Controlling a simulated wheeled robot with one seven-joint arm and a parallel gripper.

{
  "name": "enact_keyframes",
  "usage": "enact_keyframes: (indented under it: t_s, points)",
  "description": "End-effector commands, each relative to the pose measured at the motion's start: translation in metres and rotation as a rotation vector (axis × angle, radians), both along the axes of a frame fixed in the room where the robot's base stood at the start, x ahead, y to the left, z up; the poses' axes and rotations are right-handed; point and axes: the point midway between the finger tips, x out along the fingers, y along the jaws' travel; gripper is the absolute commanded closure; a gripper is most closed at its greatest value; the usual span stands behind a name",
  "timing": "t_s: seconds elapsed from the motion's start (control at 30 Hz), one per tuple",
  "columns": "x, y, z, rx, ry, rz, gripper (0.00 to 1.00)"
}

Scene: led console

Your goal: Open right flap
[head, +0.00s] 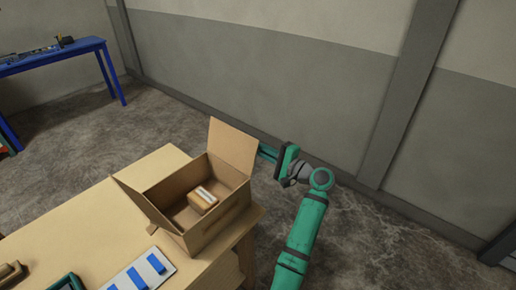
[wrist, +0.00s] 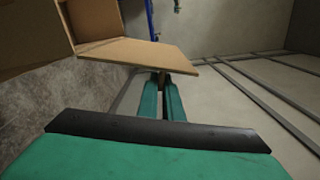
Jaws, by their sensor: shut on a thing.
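An open brown cardboard box (head: 218,218) sits near the table's far right end. One flap (head: 233,148) stands raised on the box's far side, beside my gripper. The flap also shows in the wrist view (wrist: 135,52), with its edge between my fingertips. My gripper (head: 264,151) is shut on this flap; it also shows in the wrist view (wrist: 162,78). Another flap (head: 140,202) is folded outward on the box's near left side. The fingertips are partly hidden behind the flap in the head view.
A small brown package (head: 202,200) with a pale label lies inside the box. A white panel with blue blocks (head: 140,277) lies on the wooden table (head: 75,210). A blue bench (head: 55,60) stands far left. A grey wall is behind my arm.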

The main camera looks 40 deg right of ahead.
Motion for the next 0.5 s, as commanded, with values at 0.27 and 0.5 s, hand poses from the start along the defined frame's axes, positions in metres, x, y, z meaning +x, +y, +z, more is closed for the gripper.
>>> enact_keyframes:
  t_s: [0.27,0.5]
  points:
    - [0.000,-0.001,0.002,-0.002,-0.003,-0.003,0.75]
    - [-0.009,-0.006,0.001,-0.002,-0.002,-0.008,0.75]
